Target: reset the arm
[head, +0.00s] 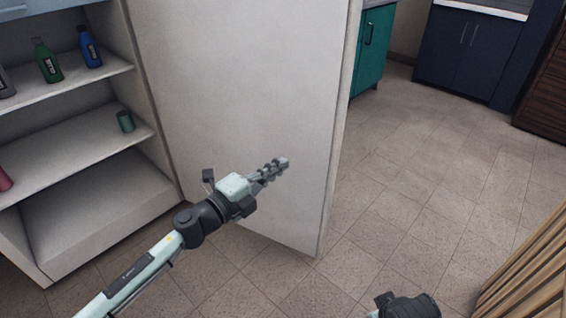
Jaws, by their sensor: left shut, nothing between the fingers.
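My left arm reaches in from the lower left, and its left gripper (273,169) is shut and empty. It is raised in front of the large white panel (240,70), which looks like an open cabinet door; I cannot tell whether the two touch. Only a dark part of my right arm shows at the bottom edge, right of centre. Its fingers are not in view.
Left is an open white shelf unit (85,85) with a green bottle (46,62), a blue bottle (89,47) and a green cup (125,121). A slatted wooden piece (530,270) stands lower right. Tiled floor (430,180) is clear between panel and dark blue cabinets (465,48).

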